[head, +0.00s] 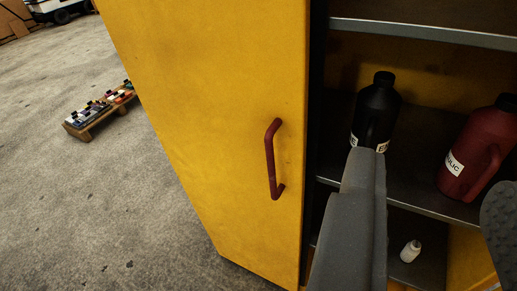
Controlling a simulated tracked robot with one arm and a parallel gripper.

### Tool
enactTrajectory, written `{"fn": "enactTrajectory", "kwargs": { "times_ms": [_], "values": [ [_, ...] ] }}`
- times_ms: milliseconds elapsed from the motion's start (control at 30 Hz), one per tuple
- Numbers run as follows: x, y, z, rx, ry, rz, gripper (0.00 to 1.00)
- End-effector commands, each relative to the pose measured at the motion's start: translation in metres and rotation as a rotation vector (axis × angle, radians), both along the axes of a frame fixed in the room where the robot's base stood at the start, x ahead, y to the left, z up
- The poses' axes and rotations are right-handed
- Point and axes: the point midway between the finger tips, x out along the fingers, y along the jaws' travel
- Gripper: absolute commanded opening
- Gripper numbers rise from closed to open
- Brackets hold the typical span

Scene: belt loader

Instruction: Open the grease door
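A yellow cabinet door (210,110) fills the middle left of the view. Its dark red bar handle (271,160) sits near its right edge. The cabinet interior shows to the right of that edge. I see no label naming the grease door, and I cannot tell how far this door is swung. My gripper (438,175) is open, with one grey finger at lower centre and a dark, textured finger pad at the right edge. The fingers are apart, nothing is seen held between them, and the left finger lies to the right of the handle, not around it.
Grey shelves (425,33) hold a black jug (378,105) and a red jug (483,145) with a partly readable label. A small white bottle (410,251) stands lower. A wooden rack (95,120) of small items stands on the open concrete floor (110,210) at left.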

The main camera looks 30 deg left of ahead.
Motion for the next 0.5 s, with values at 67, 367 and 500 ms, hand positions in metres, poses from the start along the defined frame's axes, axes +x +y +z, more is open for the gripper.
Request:
{"fn": "enactTrajectory", "kwargs": {
  "times_ms": [67, 367, 500],
  "values": [
    [0.033, 0.024, -0.036, 0.012, 0.003, 0.026, 0.33],
    [0.109, 0.098, -0.16, 0.045, -0.063, 0.066, 0.33],
    [0.123, 0.126, -0.221, 0.039, -0.096, 0.071, 0.33]
  ]
}}
